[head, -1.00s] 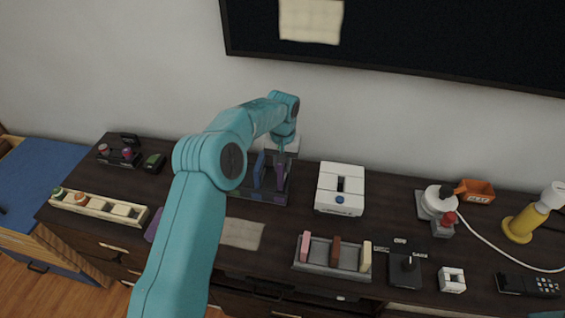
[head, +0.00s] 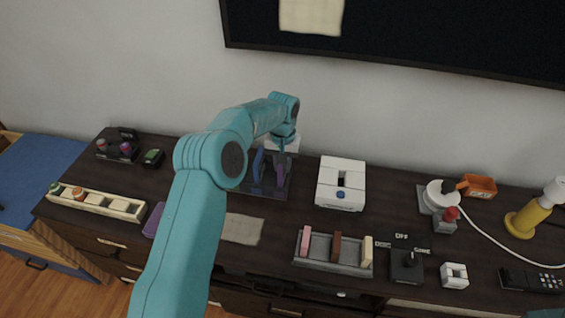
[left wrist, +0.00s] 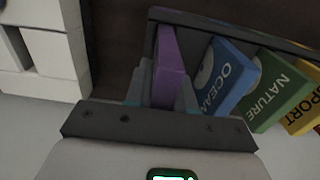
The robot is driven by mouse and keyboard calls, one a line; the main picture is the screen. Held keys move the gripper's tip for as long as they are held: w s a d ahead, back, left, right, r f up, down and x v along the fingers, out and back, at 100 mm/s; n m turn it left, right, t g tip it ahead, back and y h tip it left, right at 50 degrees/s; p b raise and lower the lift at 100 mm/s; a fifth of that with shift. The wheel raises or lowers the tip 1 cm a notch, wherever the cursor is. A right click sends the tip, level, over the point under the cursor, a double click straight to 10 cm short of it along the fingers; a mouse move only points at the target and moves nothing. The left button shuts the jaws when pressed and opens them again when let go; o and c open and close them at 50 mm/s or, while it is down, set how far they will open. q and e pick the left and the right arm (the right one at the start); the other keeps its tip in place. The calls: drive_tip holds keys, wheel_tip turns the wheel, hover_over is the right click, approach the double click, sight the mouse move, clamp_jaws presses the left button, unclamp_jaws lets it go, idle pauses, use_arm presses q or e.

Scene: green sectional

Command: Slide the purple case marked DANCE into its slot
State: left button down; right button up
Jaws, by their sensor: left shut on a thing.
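My left gripper (left wrist: 163,92) is shut on a purple case (left wrist: 170,62), with a fingertip on each side of it. The case stands upright within the dark rack (left wrist: 200,18), beside the blue OCEAN case (left wrist: 232,78); its lettering is not visible. In the head view the purple case (head: 281,172) shows under the gripper (head: 283,147), right of the blue case (head: 258,165). I cannot tell whether it touches the rack's floor. The green NATURE case (left wrist: 275,92) and yellow SPORT case (left wrist: 303,108) lean beyond OCEAN. My right gripper is out of view.
A white box with a slot (head: 327,190) stands right of the rack. A grey tray with several blocks (head: 318,258) is in front. Another purple item (head: 153,220) is partly hidden by my left arm. A beige cloth (head: 243,229) lies flat. A dark screen hangs behind.

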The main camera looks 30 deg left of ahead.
use_arm(q)
drive_tip(key=shift+f+b, duration=0.7)
drive_tip(key=shift+f, duration=0.5)
drive_tip(key=c, duration=0.9)
unclamp_jaws()
drive_tip(key=shift+r, duration=0.15)
drive_tip(key=shift+r, duration=0.35)
wheel_tip(320, 180, up, 16)
drive_tip(key=shift+f+p, duration=0.25)
drive_tip(key=shift+p, duration=0.55)
